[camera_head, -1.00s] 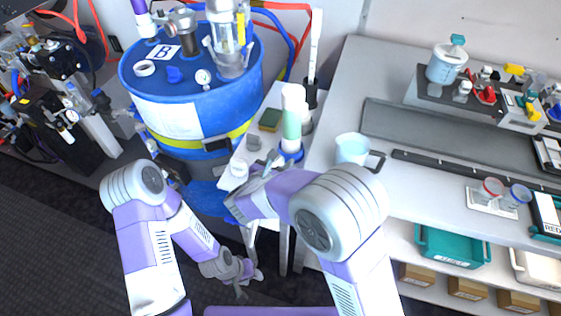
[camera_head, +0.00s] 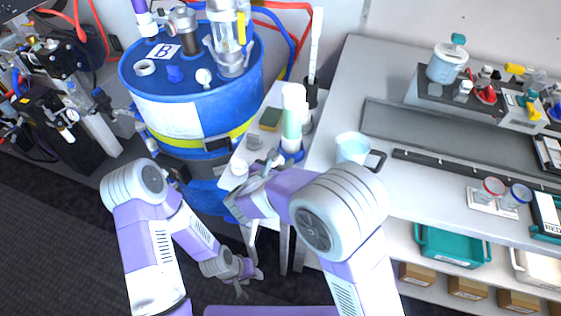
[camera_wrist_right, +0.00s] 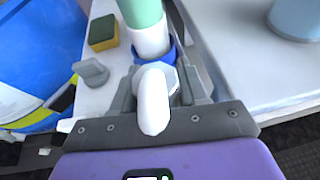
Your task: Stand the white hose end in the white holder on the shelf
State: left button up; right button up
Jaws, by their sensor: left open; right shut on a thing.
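My right gripper (camera_wrist_right: 158,92) is shut on the white hose end (camera_wrist_right: 153,105), a rounded white piece seen between the grey fingers in the right wrist view. In the head view this gripper (camera_head: 271,160) is over the front part of the narrow white shelf (camera_head: 254,165); its arm hides much of the grip. A green and white cylinder (camera_head: 291,120) stands upright in a blue ring just beyond the fingers. I cannot clearly make out the white holder or whether the hose end touches it. My left gripper (camera_head: 241,285) is open and empty, low in front of the shelf.
A yellow-green sponge (camera_head: 270,119) and a grey knob-like piece (camera_head: 254,141) lie on the shelf. A blue drum (camera_head: 190,85) stands to the left. A clear jug (camera_head: 352,148) stands on the bench (camera_head: 350,85) to the right.

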jog(key=shift+f+b, duration=0.5)
jog(key=shift+f, duration=0.1)
jog(key=o, duration=1)
jog(key=shift+p+v, duration=1.95)
jog(key=shift+v, duration=3.6)
